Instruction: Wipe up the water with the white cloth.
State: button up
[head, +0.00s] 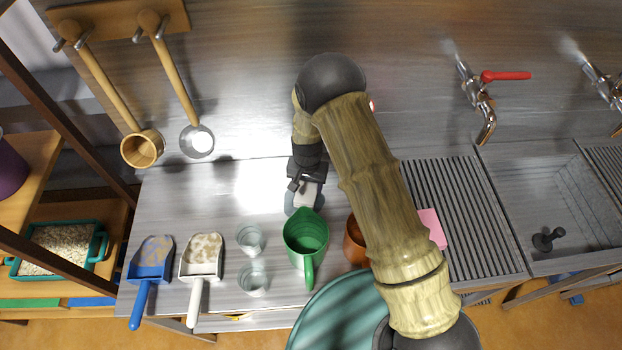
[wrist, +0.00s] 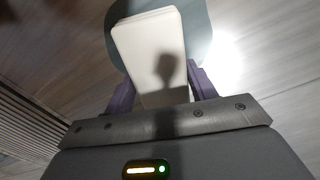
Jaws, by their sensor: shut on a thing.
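The white cloth (head: 309,198) is a pale folded pad held by my gripper (head: 302,184) at the counter, just behind the green jug. In the wrist view the cloth (wrist: 148,48) sits between the two purple fingers of my gripper (wrist: 163,90), which is shut on it. The water (head: 290,202) shows as a grey-blue rounded patch around and under the cloth. In the wrist view the water (wrist: 117,58) shows beyond the cloth's left, far and right edges. The cloth hides part of it. I cannot tell whether the cloth touches the counter.
The green jug (head: 306,246) stands close in front of the cloth. Two clear glasses (head: 250,239) (head: 253,280) stand left of it. A copper vessel (head: 355,243) is partly behind my arm, with a pink item (head: 432,228) to its right. Blue (head: 152,260) and white (head: 202,257) scoops lie left.

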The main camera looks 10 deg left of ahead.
aim_at(300, 197)
jog(key=shift+s+a, duration=0.15)
jog(key=shift+s, duration=0.35)
jog(key=shift+s, duration=0.1)
jog(key=shift+s+a+f, duration=0.1)
jog(key=shift+s+a, duration=0.25)
jog(key=shift+s, duration=0.5)
jog(key=shift+s+a, duration=0.3)
jog(key=shift+s, duration=0.5)
jog(key=shift+s+a+p, duration=0.2)
jog(key=shift+s+a, duration=0.15)
jog(key=shift+s, duration=0.6)
jog(key=shift+s+a+p, duration=0.15)
jog(key=shift+s+a, duration=0.15)
jog(key=shift+s, duration=0.6)
jog(key=shift+w, duration=0.1)
